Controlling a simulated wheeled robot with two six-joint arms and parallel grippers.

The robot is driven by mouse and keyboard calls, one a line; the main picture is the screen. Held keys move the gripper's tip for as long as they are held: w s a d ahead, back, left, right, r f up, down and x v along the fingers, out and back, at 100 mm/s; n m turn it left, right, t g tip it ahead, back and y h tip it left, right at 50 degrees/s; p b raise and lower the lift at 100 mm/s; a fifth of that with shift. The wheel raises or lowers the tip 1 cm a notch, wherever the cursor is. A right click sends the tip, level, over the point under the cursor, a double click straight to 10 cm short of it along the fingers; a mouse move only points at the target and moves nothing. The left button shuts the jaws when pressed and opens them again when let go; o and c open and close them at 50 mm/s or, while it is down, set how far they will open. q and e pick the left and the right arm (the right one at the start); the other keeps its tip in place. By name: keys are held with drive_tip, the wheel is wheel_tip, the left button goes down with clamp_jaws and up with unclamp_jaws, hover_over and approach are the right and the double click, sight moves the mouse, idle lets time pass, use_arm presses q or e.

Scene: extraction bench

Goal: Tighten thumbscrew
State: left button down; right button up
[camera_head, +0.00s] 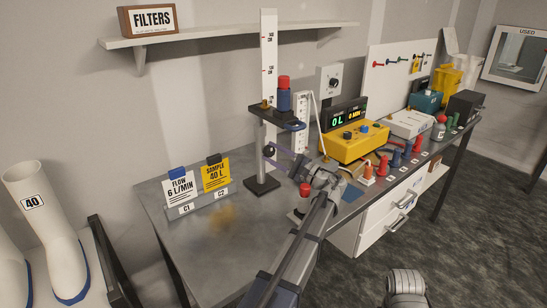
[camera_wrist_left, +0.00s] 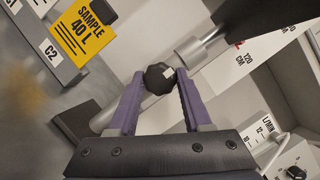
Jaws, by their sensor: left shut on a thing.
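The thumbscrew has a dark faceted knob (camera_wrist_left: 158,78) and sits between the purple fingers of my left gripper (camera_wrist_left: 157,100) in the left wrist view. The gripper is shut on the knob. In the head view my left gripper (camera_head: 272,158) reaches the upright stand, below its dark platform (camera_head: 278,122). The stand has a tall white scale (camera_head: 268,50) and a dark base (camera_head: 262,184). A blue cylinder with a red top (camera_head: 284,95) is on the platform. The knob is too small to make out in the head view.
Left of the stand are a white flow card (camera_head: 179,187) and a yellow sample card (camera_head: 215,174). A yellow pump box (camera_head: 354,142) stands to the right, with several small red and blue items beyond. A shelf (camera_head: 230,34) is above. The bench's front left is clear.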

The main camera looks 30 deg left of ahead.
idle(0.4)
use_arm(q)
drive_tip(key=shift+c, duration=1.7)
unclamp_jaws()
